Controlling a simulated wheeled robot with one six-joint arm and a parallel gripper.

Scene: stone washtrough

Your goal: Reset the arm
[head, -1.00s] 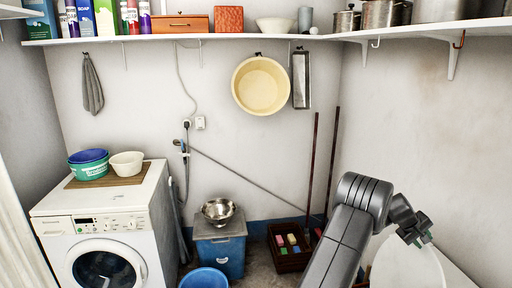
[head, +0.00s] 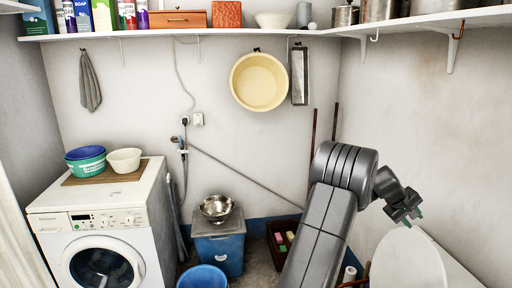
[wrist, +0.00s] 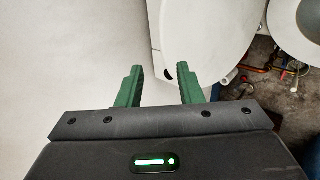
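My gripper (head: 408,216) is at the right of the head view, at the end of my grey arm, above a white rounded lid-like surface (head: 405,262). In the wrist view my gripper (wrist: 157,88) shows two green fingers standing apart with nothing between them. The white rounded surface also shows beyond the fingers in the wrist view (wrist: 210,35). My arm hides part of the floor and of the back right corner.
A washing machine (head: 105,240) stands at the left with bowls on top. A blue bin (head: 222,252) and a dark crate (head: 277,238) stand on the floor. A white shelf (head: 240,33) runs along the walls overhead. The right wall (head: 450,150) is close to my gripper.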

